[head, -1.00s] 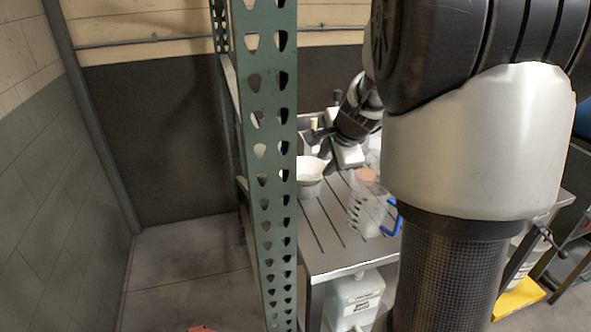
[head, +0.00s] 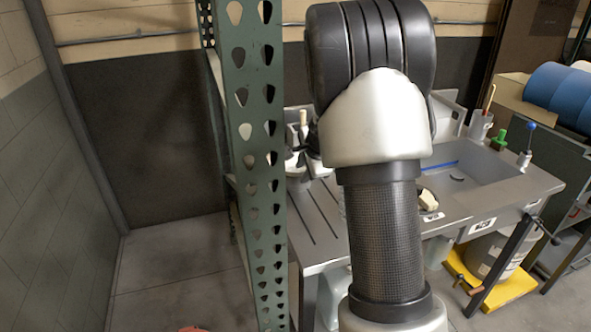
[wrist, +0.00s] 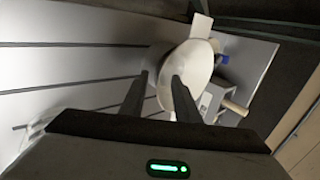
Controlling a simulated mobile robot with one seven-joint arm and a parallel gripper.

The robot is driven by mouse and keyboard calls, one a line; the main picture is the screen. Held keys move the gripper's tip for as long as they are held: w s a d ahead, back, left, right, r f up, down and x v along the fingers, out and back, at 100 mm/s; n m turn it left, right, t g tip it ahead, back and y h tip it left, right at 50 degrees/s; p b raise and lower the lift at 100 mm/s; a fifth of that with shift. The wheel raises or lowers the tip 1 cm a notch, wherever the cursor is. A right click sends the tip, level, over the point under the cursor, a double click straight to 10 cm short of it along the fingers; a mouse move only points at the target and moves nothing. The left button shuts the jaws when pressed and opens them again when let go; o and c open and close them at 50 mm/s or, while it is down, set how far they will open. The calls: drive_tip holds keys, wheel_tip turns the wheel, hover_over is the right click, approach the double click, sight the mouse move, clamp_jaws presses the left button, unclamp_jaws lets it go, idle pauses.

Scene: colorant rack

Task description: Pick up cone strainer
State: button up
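The cone strainer (wrist: 190,66) is a white, bowl-like piece with a wide rim in the wrist view. In the head view it is largely hidden behind my arm and the green rack post. My gripper (wrist: 160,75) is open, with two dark fingers apart. The right fingertip overlaps the strainer's inside in the picture, and the left fingertip is just outside its near-left rim. The rim appears between the fingers; I cannot tell whether either finger touches it.
A green perforated rack post (head: 255,150) stands in front of the grooved metal bench (head: 311,222). A sink basin (head: 485,166) is at the right. A small wooden-handled object (wrist: 235,107) lies beside the strainer. A yellow platform (head: 510,287) is on the floor at the right.

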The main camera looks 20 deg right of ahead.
clamp_jaws()
idle(0.3)
